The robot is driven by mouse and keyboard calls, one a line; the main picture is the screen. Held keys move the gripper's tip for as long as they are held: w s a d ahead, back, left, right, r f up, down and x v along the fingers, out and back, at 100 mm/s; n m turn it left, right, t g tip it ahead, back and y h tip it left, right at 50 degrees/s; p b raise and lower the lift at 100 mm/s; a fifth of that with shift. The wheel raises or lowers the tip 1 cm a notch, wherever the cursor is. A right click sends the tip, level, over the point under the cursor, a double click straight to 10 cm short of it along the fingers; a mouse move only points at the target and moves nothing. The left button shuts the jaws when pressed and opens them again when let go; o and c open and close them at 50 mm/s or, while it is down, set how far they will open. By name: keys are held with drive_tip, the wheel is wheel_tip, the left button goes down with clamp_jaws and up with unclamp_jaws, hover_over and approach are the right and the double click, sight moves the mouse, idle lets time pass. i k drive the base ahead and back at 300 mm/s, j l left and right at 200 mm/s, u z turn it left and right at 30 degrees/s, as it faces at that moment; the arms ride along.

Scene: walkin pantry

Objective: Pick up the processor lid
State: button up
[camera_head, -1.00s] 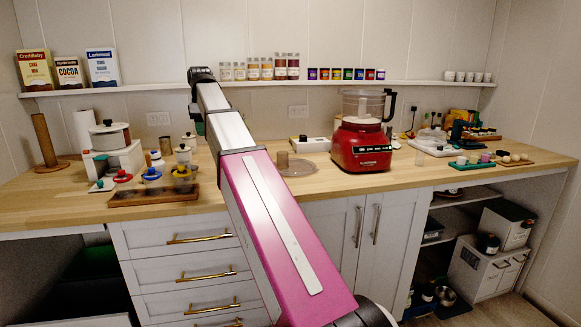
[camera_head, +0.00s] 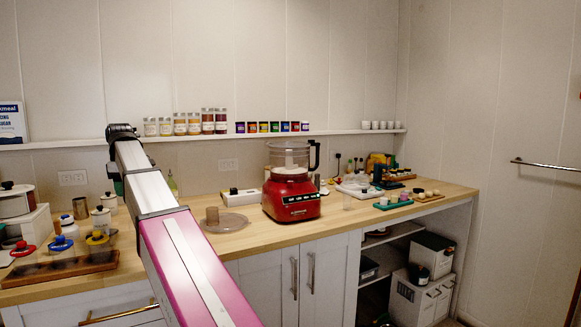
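The processor lid (camera_head: 226,224) is a clear, roundish disc with a short brownish feed tube standing up from it. It lies on the wooden counter, just left of the red food processor (camera_head: 291,199). The processor has a clear bowl with a black handle on top. My arm crosses the left part of the view, in front of the counter and left of the lid. My gripper does not show in this view.
A white box (camera_head: 243,195) sits behind the lid. White canisters (camera_head: 101,219) and a dark wooden tray (camera_head: 60,269) with colored-lidded jars stand to the left. A shelf (camera_head: 347,133) with jars runs above. The counter's front edge is clear before the lid.

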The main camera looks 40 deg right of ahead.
sight(214, 222)
drive_tip(key=k+j+z, duration=0.15)
drive_tip(key=k+z, duration=0.15)
drive_tip(key=i+j+z, duration=0.1)
drive_tip(key=i+z, duration=0.2)
drive_tip(key=z, duration=0.15)
